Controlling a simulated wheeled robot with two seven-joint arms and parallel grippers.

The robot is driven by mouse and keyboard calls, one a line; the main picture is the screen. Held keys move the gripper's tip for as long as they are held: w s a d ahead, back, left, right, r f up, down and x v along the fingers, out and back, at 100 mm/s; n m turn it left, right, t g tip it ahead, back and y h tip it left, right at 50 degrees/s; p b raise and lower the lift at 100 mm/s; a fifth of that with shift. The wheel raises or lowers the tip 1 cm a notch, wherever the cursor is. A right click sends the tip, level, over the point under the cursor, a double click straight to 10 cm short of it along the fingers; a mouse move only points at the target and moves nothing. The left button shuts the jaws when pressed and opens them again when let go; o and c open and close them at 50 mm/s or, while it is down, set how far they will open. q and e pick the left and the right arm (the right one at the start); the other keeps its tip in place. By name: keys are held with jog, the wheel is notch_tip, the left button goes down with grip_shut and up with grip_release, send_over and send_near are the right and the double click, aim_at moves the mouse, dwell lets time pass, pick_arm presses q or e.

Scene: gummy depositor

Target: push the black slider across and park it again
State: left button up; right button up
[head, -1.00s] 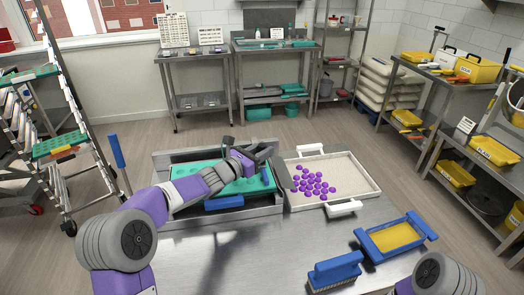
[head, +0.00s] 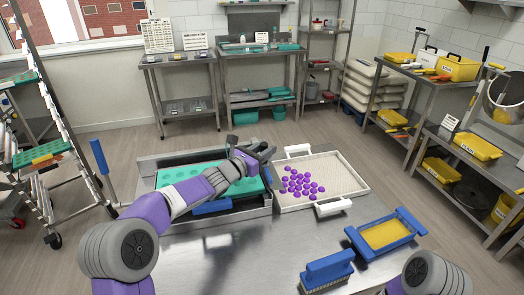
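My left arm reaches over the depositor (head: 240,213), a steel frame on the bench with a teal mould (head: 184,178) inside. My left gripper (head: 254,150) is at the frame's right back side, beside the white tray. Its fingers are dark and small here, so I cannot tell whether they are apart or hold anything. A narrow dark piece (head: 267,178) stands at the frame's right end, just below the gripper; it may be the black slider, but I cannot tell. My forearm hides part of the mould. My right gripper is out of view.
The white tray (head: 345,180) with several purple gummies (head: 302,185) adjoins the frame on the right. A blue-handled yellow tray (head: 386,234) and a blue brush (head: 329,270) lie front right. The front middle bench is clear.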

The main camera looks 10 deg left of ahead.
pick_arm(q)
jog(key=shift+o, duration=1)
jog(key=shift+s+a, duration=0.1)
jog(key=v, duration=0.7)
jog(key=shift+s, duration=0.2)
